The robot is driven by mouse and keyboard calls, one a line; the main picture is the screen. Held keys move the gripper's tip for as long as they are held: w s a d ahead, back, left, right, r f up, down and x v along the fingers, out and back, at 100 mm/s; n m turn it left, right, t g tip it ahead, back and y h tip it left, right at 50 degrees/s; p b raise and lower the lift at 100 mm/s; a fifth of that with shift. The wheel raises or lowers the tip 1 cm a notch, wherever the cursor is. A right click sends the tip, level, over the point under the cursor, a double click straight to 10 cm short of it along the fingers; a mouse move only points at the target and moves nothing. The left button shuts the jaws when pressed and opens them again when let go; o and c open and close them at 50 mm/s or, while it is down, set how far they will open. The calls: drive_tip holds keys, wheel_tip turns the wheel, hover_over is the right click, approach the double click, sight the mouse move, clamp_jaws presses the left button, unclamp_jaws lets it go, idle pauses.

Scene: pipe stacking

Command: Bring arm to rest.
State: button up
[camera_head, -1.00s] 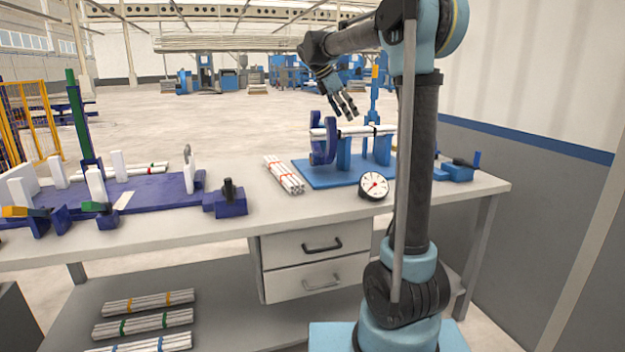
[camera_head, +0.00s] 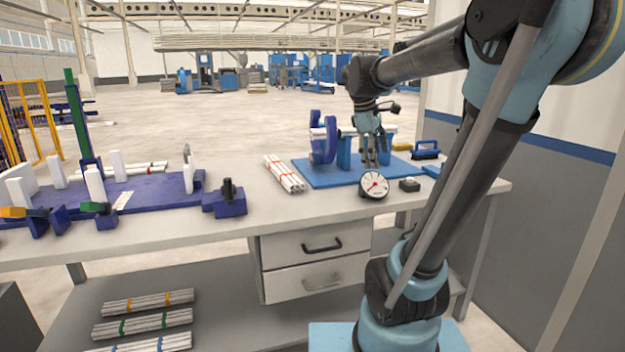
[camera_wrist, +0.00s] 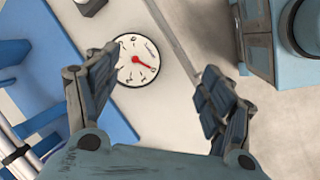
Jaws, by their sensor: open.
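My gripper (camera_head: 370,162) is open and empty, pointing down over the right part of the workbench near the blue fixture (camera_head: 322,173). In the wrist view, the fingers of my gripper (camera_wrist: 155,95) are spread apart with nothing between them. A round white dial gauge with a red needle (camera_wrist: 138,60) lies below, beyond the left finger. The gauge (camera_head: 374,184) stands at the front of the blue fixture in the head view. My arm reaches from the right, its upper links leaning right.
A bundle of white pipes with red bands (camera_head: 284,174) lies left of the fixture. A purple fixture (camera_head: 150,192) with upright white posts fills the bench's left side. A small dark block (camera_head: 409,185) and a blue-handled tool (camera_head: 427,150) lie right. More bundles (camera_head: 142,323) lie on the lower shelf.

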drive_tip(key=s+f+m+y, duration=0.3)
drive_tip(key=s+f+m, duration=0.8)
drive_tip(key=s+f, duration=1)
drive_tip(key=shift+s+a+f+m+t, duration=0.3)
drive_tip(key=shift+f+m, duration=0.1)
drive_tip(key=shift+f, duration=0.25)
drive_tip(key=shift+w+f, duration=0.2)
drive_tip(key=shift+w, duration=0.25)
drive_tip(key=shift+c, duration=0.6)
